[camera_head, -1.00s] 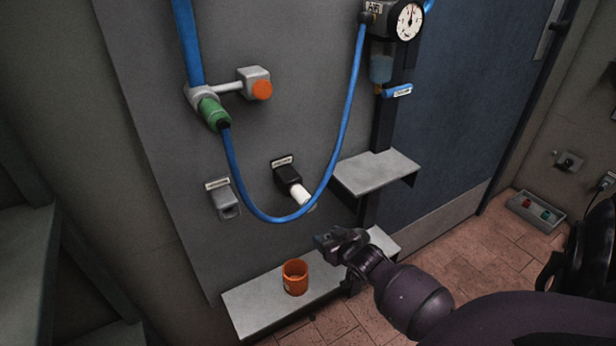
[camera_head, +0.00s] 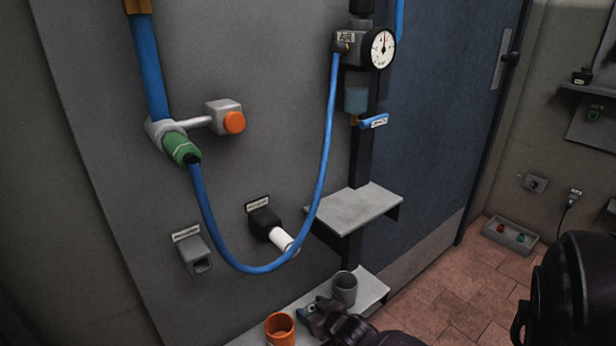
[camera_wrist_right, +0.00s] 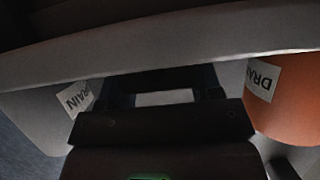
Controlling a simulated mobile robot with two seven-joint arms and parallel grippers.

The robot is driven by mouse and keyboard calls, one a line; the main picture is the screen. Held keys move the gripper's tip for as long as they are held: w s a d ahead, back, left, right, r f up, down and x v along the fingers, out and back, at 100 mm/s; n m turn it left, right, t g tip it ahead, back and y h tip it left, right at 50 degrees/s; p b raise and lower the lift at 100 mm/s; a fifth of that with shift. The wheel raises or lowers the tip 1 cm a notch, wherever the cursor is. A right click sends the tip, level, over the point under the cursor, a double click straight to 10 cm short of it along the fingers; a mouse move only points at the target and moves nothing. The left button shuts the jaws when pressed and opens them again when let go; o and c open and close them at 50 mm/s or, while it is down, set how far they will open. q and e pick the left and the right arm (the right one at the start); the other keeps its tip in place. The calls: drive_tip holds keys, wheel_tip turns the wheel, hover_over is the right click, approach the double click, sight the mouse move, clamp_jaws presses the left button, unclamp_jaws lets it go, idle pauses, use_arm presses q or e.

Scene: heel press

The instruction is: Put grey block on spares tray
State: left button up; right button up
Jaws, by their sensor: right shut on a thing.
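My right gripper (camera_head: 322,314) is low in the head view, between an orange cup and a grey cup by the low shelf. In the right wrist view it (camera_wrist_right: 165,97) is shut, with a small light-grey patch between its fingers. I take this for the grey block (camera_wrist_right: 165,98); most of it is hidden and its shape cannot be told. A shallow grey tray (camera_head: 510,247) with small red and teal pieces lies on the floor at the right, far from the gripper; no label on it is readable. My left gripper is not in view.
The orange cup (camera_head: 280,328) and grey cup (camera_head: 345,287) stand close beside the gripper on the low shelf (camera_head: 374,291). An upper shelf (camera_head: 355,208) juts out above. A blue hose (camera_head: 318,190) loops across the panel. The tiled floor (camera_head: 455,300) is clear toward the tray.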

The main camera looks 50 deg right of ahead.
drive_tip(key=shift+w+r, duration=0.1)
drive_tip(key=shift+r, duration=0.1)
drive_tip(key=shift+f, duration=0.15)
drive_tip(key=o, duration=1.1)
